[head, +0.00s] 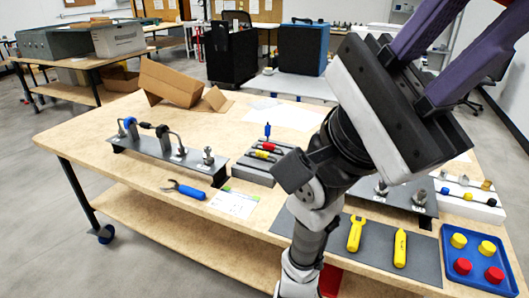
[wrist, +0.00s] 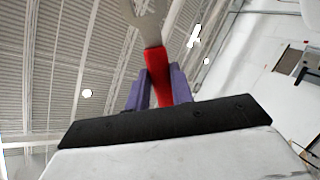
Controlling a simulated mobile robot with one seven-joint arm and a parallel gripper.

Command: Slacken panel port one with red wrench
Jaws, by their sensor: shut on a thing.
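My gripper (wrist: 158,92) is shut on the red wrench (wrist: 157,66), with its purple fingers on both sides of the red handle in the wrist view. The wrench's metal head is cut off at the top of that view, against the ceiling. A metal panel (head: 165,160) with several fittings stands on the left of the bench. Another grey panel (head: 405,194) with fittings is partly hidden behind my arm. I cannot tell which fitting is port one.
A blue-handled tool (head: 185,190) lies before the left panel. A grey rack (head: 252,170) with coloured pieces stands mid-bench. Yellow tools (head: 357,232) lie on a dark mat (head: 420,265). A blue tray (head: 480,276) holds red and yellow caps. A cardboard box (head: 170,83) is at the back.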

